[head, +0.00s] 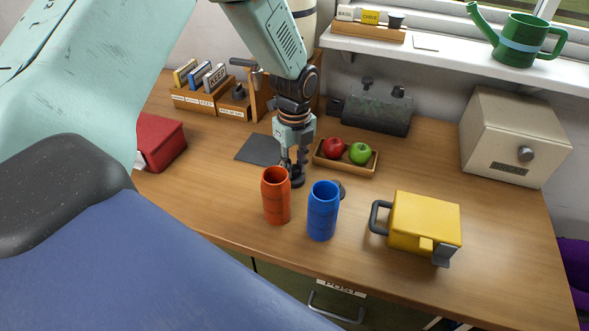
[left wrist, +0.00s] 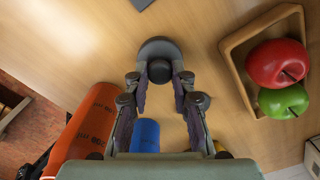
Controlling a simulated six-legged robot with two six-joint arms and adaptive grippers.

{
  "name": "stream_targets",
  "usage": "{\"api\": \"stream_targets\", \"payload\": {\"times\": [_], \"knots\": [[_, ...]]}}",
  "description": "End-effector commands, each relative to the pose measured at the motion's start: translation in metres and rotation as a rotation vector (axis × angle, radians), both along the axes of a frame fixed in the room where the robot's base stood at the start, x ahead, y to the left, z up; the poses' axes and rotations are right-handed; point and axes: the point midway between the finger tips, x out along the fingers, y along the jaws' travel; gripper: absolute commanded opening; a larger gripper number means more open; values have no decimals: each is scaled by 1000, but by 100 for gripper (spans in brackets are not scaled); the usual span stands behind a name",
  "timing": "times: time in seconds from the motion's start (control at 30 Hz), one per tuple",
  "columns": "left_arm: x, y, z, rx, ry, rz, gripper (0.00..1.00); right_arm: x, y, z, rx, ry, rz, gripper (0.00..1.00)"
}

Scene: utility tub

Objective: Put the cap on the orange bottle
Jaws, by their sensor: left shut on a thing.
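The orange bottle (head: 276,198) stands upright and open-topped on the desk; its side shows at lower left in the left wrist view (left wrist: 82,130). My left gripper (head: 292,176) is just behind it, pointing down. In the left wrist view the fingers (left wrist: 160,77) are shut on the knob of a round dark grey cap (left wrist: 157,48). Whether this cap touches the desk is unclear. My right gripper is out of view.
The open blue bottle (head: 322,212) stands right of the orange one and shows in the left wrist view (left wrist: 145,136). A wooden tray (head: 345,167) holds a red and a green apple. A yellow box-like container (head: 425,220) stands at right. Desk left of the orange bottle is clear.

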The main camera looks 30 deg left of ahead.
Motion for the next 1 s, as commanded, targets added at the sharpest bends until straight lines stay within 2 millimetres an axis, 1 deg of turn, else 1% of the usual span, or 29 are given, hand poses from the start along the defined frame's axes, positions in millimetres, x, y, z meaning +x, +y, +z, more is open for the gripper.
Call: {"api": "stream_targets", "payload": {"times": [0.03,0.2,0.3,0.47,0.53,0.67,0.83,0.87,0.9,1.0], "knots": [[2,0,11,0,-6,0,8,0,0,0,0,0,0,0],[2,0,46,-1,-7,0,8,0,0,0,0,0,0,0],[2,0,64,0,-6,0,8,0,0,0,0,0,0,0],[1,0,83,0,-5,0,8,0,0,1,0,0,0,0],[2,0,92,0,-8,1,8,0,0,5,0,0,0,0],[5,0,119,-4,-23,3,8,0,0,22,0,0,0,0],[-11,-3,154,-9,-14,3,8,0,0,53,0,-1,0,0],[-15,-3,159,-8,-11,19,8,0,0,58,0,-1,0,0],[-20,-4,165,-7,-9,58,8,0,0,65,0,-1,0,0],[-33,-6,177,-2,-2,192,8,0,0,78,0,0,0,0]]}}
